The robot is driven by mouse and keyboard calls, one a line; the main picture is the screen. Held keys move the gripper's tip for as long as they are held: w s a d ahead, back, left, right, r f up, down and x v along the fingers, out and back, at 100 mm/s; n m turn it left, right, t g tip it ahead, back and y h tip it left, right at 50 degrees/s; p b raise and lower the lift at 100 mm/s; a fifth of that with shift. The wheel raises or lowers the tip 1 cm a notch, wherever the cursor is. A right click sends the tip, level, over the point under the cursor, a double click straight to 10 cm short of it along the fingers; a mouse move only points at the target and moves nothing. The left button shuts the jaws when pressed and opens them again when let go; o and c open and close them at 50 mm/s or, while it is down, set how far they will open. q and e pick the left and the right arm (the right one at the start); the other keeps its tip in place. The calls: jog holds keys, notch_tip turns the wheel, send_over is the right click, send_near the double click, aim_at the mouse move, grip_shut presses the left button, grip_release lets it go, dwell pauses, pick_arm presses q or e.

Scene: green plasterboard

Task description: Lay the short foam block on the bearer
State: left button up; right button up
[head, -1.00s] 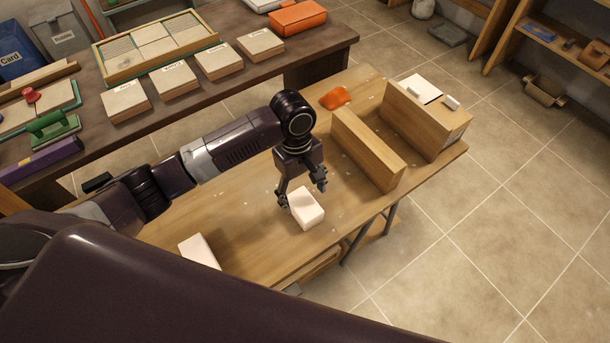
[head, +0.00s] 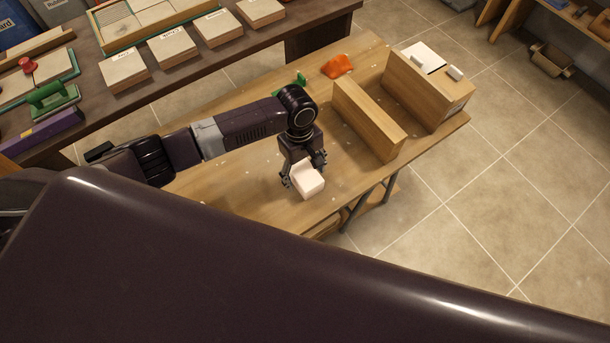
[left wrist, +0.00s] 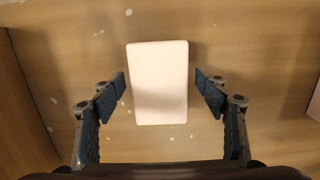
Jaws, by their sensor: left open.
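A white foam block (head: 309,183), which looks like the short one, lies on the wooden bench below my left gripper (head: 303,177). In the left wrist view the block (left wrist: 159,82) lies flat between the two fingers of the left gripper (left wrist: 168,92). A gap shows on each side, so the gripper is open and not holding it. The bearer, which seems to be the long upright wooden piece (head: 367,119), stands on the bench to the right of the gripper, with its top bare. My right gripper is not in view.
A wooden box (head: 428,88) with white items on top stands beyond the bearer. An orange cloth-like thing (head: 338,66) and a green object lie at the bench's back. The bench (head: 250,195) is clear around the block. Another pale object (left wrist: 315,108) shows at the wrist view's right edge.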

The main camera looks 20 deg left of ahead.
pick_arm(q)
jog(key=shift+w, duration=0.1)
jog(key=c, duration=0.7)
jog(key=shift+c, duration=0.7)
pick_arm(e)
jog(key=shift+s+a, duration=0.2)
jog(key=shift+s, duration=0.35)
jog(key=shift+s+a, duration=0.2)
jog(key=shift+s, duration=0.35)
pick_arm(q)
jog(key=shift+r, duration=0.1)
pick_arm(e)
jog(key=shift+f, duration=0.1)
